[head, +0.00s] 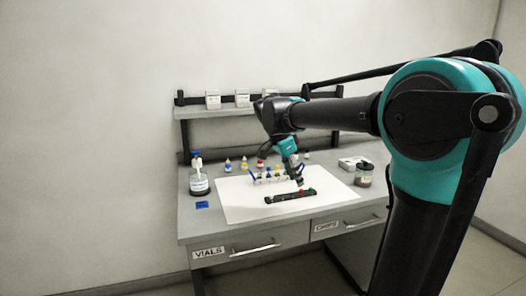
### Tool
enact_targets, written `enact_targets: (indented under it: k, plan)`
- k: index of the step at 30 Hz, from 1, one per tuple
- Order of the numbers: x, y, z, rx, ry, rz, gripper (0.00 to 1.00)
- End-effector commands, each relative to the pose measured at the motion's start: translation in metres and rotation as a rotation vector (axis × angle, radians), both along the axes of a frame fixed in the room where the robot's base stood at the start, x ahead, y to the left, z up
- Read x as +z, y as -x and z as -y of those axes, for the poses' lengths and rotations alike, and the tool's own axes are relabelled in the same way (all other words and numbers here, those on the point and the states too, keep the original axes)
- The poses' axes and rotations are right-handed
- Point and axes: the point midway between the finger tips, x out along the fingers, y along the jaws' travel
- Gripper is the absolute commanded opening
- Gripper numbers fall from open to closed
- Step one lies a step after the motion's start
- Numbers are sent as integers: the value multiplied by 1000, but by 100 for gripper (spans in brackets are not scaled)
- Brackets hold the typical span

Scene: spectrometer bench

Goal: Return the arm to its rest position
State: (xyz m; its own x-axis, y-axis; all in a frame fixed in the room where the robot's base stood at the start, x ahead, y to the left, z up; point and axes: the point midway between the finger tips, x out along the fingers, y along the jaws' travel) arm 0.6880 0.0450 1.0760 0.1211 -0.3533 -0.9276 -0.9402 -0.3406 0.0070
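My arm reaches over the spectrometer bench from the right and bends down at the wrist. My gripper (298,180) points down over the white mat (238,205). Its tip is close above or beside a long black device (290,197) with a small red spot near its top. I cannot tell whether the tip touches it. The fingers are too small and dark to show whether they are open or shut, or hold anything. A rack with small vials (268,178) is just behind, partly hidden by the gripper.
A blue-capped bottle (199,184) and a small blue item (202,205) are on the left. Several dropper bottles (244,163) stand at the back. A jar (364,175) is on the right. A shelf (220,112) with white boxes rises behind. Drawers (236,250) face the front. The mat's front left is clear.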

Motion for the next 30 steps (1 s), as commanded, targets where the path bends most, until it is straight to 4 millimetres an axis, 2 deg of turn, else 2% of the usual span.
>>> enact_targets:
  k: [8, 17, 20, 27, 30]
  plan:
    - [-28, 14, 15, 121, -29, -31, 37]
    - [-81, 46, 40, 365, -75, -68, 37]
    - [-109, 66, 52, 493, -91, -75, 37]
    - [-191, 139, 79, 900, -91, -51, 37]
    - [-216, 166, 84, 1038, -68, -31, 37]
